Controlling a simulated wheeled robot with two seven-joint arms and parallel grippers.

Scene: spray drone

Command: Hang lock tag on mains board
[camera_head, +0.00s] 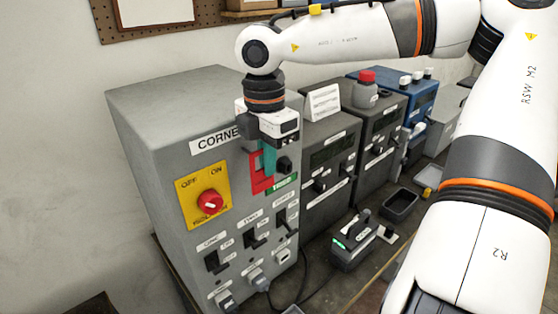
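The mains board (165,130) is a tall grey cabinet at the left, with a label that reads "CORNE" before my gripper cuts it off. A yellow OFF/ON plate (192,190) with a red rotary switch (210,202) is on its front. My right gripper (272,158) points down close to the front's upper right. A red piece (258,183), perhaps the lock tag, shows beside and below its teal finger. The finger partly hides it, so I cannot tell whether it is gripped or hanging. My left gripper is out of view.
Several black switches (255,238) sit low on the cabinet. Grey instruments (325,160) and a blue unit (420,95) stand to the right. A black device (352,245) and an open black tray (400,204) lie on the bench. My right arm covers the right side.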

